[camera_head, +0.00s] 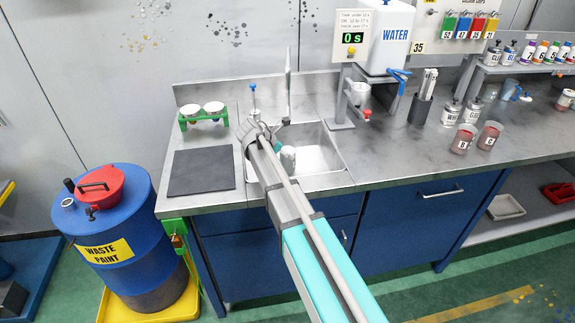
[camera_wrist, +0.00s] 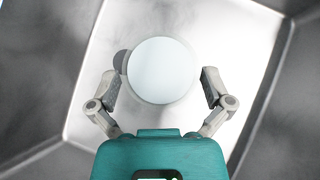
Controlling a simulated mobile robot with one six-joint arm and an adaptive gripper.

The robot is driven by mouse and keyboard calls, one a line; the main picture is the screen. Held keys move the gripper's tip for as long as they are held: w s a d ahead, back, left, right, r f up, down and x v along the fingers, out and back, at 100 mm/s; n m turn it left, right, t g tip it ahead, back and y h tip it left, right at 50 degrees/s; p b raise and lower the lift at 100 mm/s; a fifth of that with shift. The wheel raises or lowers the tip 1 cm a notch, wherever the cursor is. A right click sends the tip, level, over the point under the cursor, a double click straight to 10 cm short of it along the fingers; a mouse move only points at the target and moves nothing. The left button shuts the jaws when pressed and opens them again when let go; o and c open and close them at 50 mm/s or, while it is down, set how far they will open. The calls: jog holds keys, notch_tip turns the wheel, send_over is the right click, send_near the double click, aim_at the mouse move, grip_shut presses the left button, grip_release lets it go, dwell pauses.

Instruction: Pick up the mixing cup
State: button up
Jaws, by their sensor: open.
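A whitish cup, which looks like the mixing cup (camera_wrist: 160,70), is in the steel sink. In the wrist view I see its pale round end from above. It also shows in the head view (camera_head: 288,158), partly hidden by my arm. My gripper (camera_wrist: 160,79) is open, with one finger on each side of the cup and a small gap to it at the left and right. How far above or beside the cup the fingertips are in depth is hard to tell.
The sink (camera_head: 318,160) walls stand close around. A tap is behind it. Left of it lie a dark mat (camera_head: 201,172) and a green holder (camera_head: 204,117). Paint-stained cups B (camera_head: 463,140) and E (camera_head: 489,137) stand on the right. A blue waste drum (camera_head: 110,230) is at lower left.

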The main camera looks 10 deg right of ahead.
jog(key=shift+b+x, duration=0.85)
jog(key=shift+x, duration=0.7)
jog(key=shift+c, duration=0.3)
jog(key=shift+s, duration=0.1)
jog(key=c, duration=1)
